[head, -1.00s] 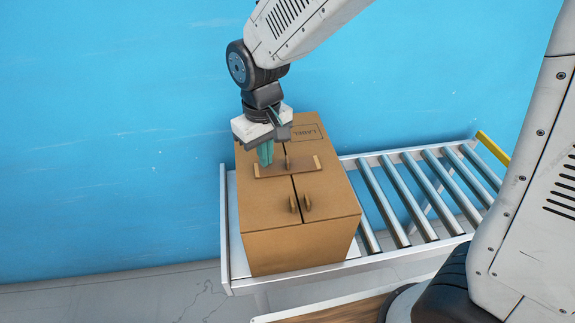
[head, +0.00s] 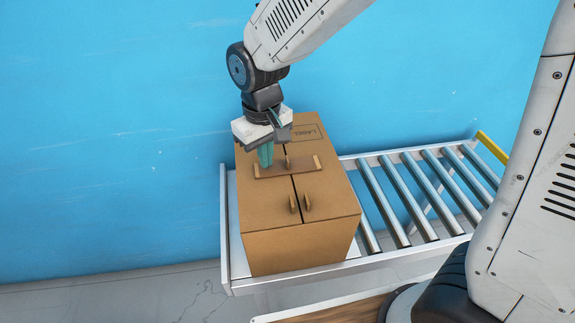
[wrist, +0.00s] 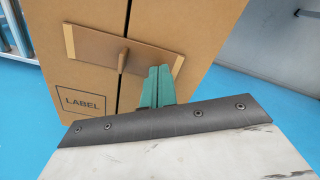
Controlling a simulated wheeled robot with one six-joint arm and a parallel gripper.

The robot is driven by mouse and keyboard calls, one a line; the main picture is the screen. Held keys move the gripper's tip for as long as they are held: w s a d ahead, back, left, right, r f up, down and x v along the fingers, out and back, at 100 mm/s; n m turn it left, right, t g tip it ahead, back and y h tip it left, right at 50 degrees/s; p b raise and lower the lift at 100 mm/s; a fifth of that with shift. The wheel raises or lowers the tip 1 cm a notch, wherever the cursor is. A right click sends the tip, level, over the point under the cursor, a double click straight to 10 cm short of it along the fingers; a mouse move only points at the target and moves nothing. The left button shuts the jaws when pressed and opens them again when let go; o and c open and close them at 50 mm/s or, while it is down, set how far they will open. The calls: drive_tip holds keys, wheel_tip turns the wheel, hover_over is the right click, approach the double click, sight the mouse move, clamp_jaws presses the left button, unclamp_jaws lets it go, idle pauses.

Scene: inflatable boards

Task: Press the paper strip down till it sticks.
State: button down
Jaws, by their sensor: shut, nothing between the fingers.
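The paper strip (head: 301,168) is a brown band lying across the dark seam on top of the cardboard box (head: 300,258), with paler ends. It also shows in the wrist view (wrist: 105,49), where a small upright tab (wrist: 122,61) stands near its middle. My gripper (head: 265,164) has green fingers, closed together and empty, pointing down at the left part of the strip in the head view. In the wrist view the fingertips (wrist: 159,70) overlap the strip's edge. I cannot tell whether they touch it.
Two cardboard tabs (head: 307,201) stand on the near part of the box lid. The box sits on a white-framed conveyor with metal rollers (head: 425,191) to its right. A yellow end bar (head: 492,148) is at the far right. A blue wall is behind.

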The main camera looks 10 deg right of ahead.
drive_tip(key=shift+f, duration=0.65)
idle(0.3)
drive_tip(key=shift+r, duration=3.05)
drive_tip(key=s, duration=0.1)
drive_tip(key=s+d, duration=0.1)
drive_tip(key=shift+s+d+f+g, duration=0.25)
drive_tip(key=shift+s+d+g, duration=0.15)
drive_tip(key=s+d+r+m+t, duration=0.1)
drive_tip(key=s+d+r, duration=0.3)
drive_tip(key=s+d, duration=0.4)
drive_tip(key=s+d+r+m+t, duration=0.1)
drive_tip(key=s+d+r+m, duration=0.3)
drive_tip(key=s+d, duration=0.4)
drive_tip(key=shift+s+d+r+m, duration=0.35)
drive_tip(key=shift+d+r, duration=0.1)
drive_tip(key=shift+d, duration=1.05)
